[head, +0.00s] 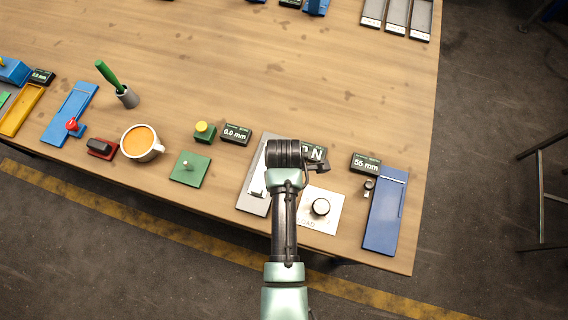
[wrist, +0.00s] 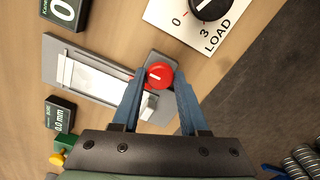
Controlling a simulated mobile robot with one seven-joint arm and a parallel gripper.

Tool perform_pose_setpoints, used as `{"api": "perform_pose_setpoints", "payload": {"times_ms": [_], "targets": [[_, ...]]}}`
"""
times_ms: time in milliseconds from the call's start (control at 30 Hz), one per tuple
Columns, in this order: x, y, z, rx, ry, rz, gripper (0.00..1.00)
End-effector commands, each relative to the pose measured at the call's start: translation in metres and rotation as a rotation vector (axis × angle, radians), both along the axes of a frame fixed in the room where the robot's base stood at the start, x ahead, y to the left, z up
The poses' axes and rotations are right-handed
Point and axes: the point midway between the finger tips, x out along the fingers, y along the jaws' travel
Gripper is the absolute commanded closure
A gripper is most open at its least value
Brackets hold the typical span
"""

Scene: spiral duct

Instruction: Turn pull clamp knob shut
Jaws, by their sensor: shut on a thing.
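The clamp knob (wrist: 159,75) is a round red knob with a white line across its top, at one end of a grey fixture. My gripper (wrist: 157,80) has one blue finger on each side of the knob and is shut on it. The grey fixture (wrist: 55,70) has a pale slide along its middle and a small light block near the knob. In the head view the fixture (head: 252,199) lies flat near the table's front edge, partly under my arm. The knob and fingertips are hidden there.
Right of the fixture is a white LOAD plate (head: 334,217) with a black dial (head: 320,206), then a 55 mm display (head: 365,164) and a blue plate (head: 384,222). Left are a green plate (head: 189,178) and a 0.0 mm display (head: 236,134). The table's middle is clear.

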Motion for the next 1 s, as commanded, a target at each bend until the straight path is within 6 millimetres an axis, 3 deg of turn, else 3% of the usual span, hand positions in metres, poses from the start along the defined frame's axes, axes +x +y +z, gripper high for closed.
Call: {"api": "perform_pose_setpoints", "payload": {"times_ms": [467, 1000], "targets": [[-0.0001, -0.0001, 0.002, 0.0, 0.002, -0.14, 1.0], [0.0003, 0.0, 0.0022, 0.0, 0.001, -0.631, 1.0]]}}
